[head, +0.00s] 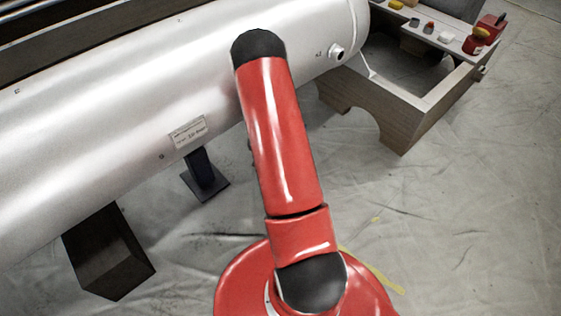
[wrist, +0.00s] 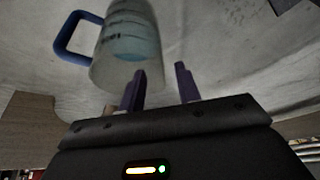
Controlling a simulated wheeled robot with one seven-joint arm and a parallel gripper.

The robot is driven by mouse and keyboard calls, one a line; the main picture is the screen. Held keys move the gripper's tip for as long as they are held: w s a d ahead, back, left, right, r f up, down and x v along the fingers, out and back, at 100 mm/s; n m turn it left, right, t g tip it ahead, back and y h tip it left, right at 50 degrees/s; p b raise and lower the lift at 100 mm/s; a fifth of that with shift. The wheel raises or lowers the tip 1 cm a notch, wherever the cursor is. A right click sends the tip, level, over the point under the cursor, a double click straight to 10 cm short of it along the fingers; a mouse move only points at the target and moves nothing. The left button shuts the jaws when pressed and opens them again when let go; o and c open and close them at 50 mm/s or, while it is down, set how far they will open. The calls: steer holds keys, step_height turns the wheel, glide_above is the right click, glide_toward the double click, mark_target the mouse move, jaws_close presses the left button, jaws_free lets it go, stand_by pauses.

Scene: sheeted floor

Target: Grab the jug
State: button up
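The jug (wrist: 122,45) shows in the wrist view at the upper left. It is a translucent, pale container with a bluish area on it and a dark blue handle (wrist: 65,38) on its left side. Its upper end is cut off by the picture edge. My gripper (wrist: 161,76) is open, with its two dark fingers apart and nothing between them. The left finger overlaps the jug's near edge in the picture; I cannot tell whether they touch. In the head view neither the jug nor my gripper shows; my red arm reaches up toward the tank.
A large silver tank (head: 90,110) lies across the head view on dark supports (head: 105,255). A wooden bench (head: 420,110) with small items, including a red one (head: 474,44), stands at upper right. The sheeted floor (head: 460,220) is mostly clear at lower right.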

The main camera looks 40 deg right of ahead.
steer(key=x, duration=0.6)
steer(key=shift+f+b, duration=0.2)
steer(key=shift+b, duration=0.2)
steer(key=shift+w, duration=0.1)
jaws_close()
steer(key=shift+w+d, duration=0.1)
stand_by(0.8)
